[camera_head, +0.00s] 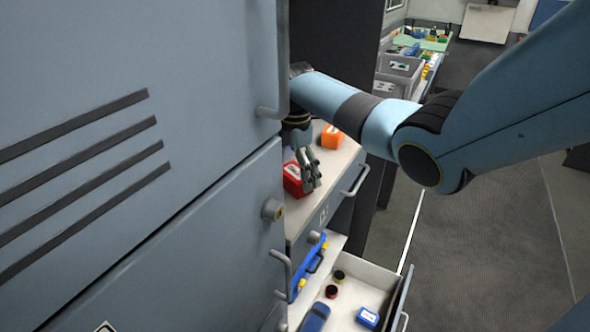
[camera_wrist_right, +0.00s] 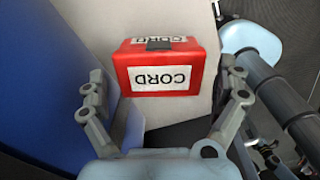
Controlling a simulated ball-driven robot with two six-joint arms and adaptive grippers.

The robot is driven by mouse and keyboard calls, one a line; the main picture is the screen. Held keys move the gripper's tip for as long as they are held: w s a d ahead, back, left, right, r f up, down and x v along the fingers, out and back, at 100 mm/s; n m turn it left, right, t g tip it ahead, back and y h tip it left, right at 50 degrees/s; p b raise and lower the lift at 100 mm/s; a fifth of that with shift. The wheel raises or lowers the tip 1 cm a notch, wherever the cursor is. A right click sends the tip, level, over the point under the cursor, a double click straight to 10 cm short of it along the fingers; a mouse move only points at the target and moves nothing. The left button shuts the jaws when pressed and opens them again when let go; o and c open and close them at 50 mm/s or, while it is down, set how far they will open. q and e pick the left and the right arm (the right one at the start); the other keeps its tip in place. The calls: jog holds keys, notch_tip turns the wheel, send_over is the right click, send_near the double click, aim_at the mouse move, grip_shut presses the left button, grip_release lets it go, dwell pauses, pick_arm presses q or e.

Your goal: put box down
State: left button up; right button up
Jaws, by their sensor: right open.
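A red box (camera_wrist_right: 168,68) with a white label reading "CORD" rests on a pale surface in the right wrist view. The box also shows in the head view (camera_head: 292,180), on the counter top (camera_head: 345,163) behind the edge of the blue-grey cabinet. My right gripper (camera_wrist_right: 165,100) is open, its two fingers spread to either side of the box, with visible gaps. In the head view the right gripper (camera_head: 309,168) is at the box, partly hidden by the cabinet edge. My left gripper is not in view.
A blue-grey cabinet (camera_head: 130,200) with handles fills the left. An orange box (camera_head: 332,137) stands farther back on the counter. Below, an open drawer (camera_head: 350,292) holds a blue box (camera_head: 368,317) and small round items. Floor at right is clear.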

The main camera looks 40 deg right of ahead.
aim_at(295, 172)
jog(key=shift+r, duration=0.1)
notch_tip(295, 172, up, 12)
jog(key=shift+b, duration=0.4)
dwell(0.6)
